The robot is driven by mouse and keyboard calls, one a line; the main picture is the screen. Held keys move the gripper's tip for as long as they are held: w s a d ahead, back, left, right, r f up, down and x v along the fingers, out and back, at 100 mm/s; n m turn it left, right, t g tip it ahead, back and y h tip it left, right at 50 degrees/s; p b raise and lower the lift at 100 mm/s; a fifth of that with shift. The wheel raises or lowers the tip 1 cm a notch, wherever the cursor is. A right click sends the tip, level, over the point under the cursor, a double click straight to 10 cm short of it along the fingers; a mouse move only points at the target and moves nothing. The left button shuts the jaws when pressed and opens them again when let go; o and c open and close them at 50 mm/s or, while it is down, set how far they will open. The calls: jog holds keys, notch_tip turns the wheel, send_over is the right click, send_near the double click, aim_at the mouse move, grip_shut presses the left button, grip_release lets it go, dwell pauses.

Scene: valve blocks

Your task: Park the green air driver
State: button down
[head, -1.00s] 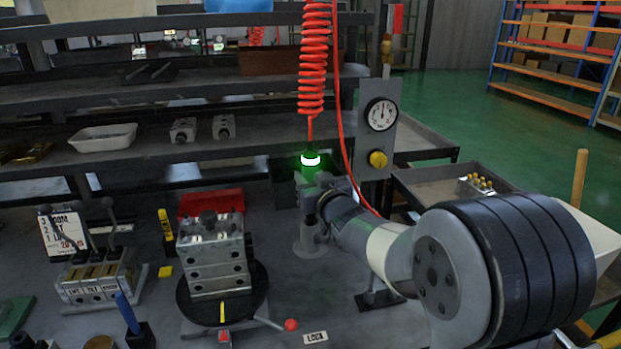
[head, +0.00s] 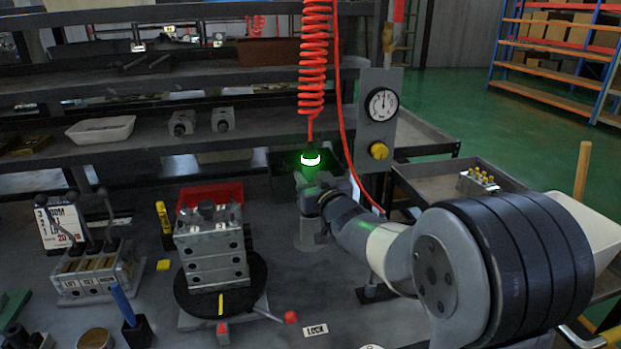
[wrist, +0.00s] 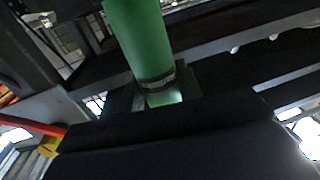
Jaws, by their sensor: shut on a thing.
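The green air driver (head: 311,172) hangs upright under the coiled red hose (head: 313,70), with a bright white glowing band near its top. My gripper (head: 312,186) is shut on the driver, above the bench. In the wrist view the green body (wrist: 140,42) of the driver runs down between the dark jaws (wrist: 160,98). A grey upright cylindrical stand (head: 306,233) shows just below my gripper, partly hidden by it. I cannot tell whether the driver touches this stand.
A valve block (head: 215,257) sits on a black turntable with a red-knobbed handle (head: 290,317). A panel with a gauge (head: 382,104) and yellow knob stands right of the hose. A lever bank (head: 92,270) is at left. Bench in front of the stand is clear.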

jog(key=shift+f+b, duration=0.55)
jog(key=c, duration=1.1)
grip_release()
jog(key=shift+c, duration=0.2)
jog(key=shift+o, duration=1.2)
jog(key=shift+f, duration=0.2)
jog(key=v, duration=1.1)
jog(key=shift+w+r, duration=0.1)
jog(key=shift+r, duration=0.05)
